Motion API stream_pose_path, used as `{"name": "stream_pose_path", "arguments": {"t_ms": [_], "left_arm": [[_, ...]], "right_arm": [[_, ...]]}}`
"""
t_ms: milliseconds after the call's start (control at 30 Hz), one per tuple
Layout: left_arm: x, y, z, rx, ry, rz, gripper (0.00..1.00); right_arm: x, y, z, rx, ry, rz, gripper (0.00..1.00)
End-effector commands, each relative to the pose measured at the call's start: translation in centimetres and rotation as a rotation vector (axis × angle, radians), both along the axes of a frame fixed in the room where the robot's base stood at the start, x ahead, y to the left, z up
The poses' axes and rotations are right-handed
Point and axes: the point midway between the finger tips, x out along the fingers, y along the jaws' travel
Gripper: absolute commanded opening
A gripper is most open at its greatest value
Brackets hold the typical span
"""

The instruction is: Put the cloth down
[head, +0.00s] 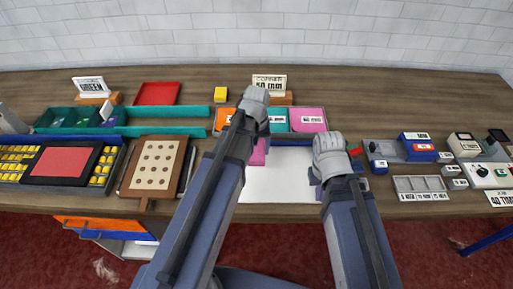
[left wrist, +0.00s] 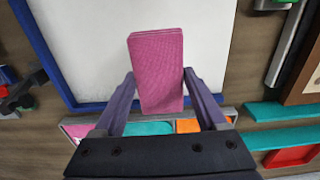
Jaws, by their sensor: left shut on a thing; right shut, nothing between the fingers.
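A pink, ribbed cloth piece (head: 259,153), block-like in shape, is in my left gripper (head: 258,130). In the left wrist view the cloth (left wrist: 157,60) stands between the two purple fingers (left wrist: 160,80), which are shut on it. My right gripper (head: 314,178) is shut and empty over the right part of the white board. My left arm hides part of the board.
Behind the board is a tray with orange, teal and pink compartments (head: 307,120) and a "CORNER" sign (head: 269,80). A dotted brown board (head: 155,165) lies left; a blue-ended device (head: 415,148) and grey tray (head: 420,185) lie right. The white board's visible surface is clear.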

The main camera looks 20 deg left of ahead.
Motion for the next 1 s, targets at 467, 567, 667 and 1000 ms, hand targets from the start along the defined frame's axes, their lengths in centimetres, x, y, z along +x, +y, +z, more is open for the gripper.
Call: {"name": "stream_pose_path", "arguments": {"t_ms": [467, 567, 667, 1000], "left_arm": [[0.0, 0.0, 0.0, 0.000, 0.000, 0.000, 0.29], [0.0, 0.0, -0.7, 0.000, 0.000, 0.000, 0.29], [0.0, 0.0, -1.9, 0.000, 0.000, 0.000, 0.29], [0.0, 0.0, -1.8, 0.000, 0.000, 0.000, 0.29]], "right_arm": [[0.0, 0.0, 0.0, 0.000, 0.000, 0.001, 0.00], [0.0, 0.0, -0.7, 0.000, 0.000, 0.002, 0.00], [0.0, 0.0, -1.9, 0.000, 0.000, 0.001, 0.00], [0.0, 0.0, -1.8, 0.000, 0.000, 0.001, 0.00]]}}
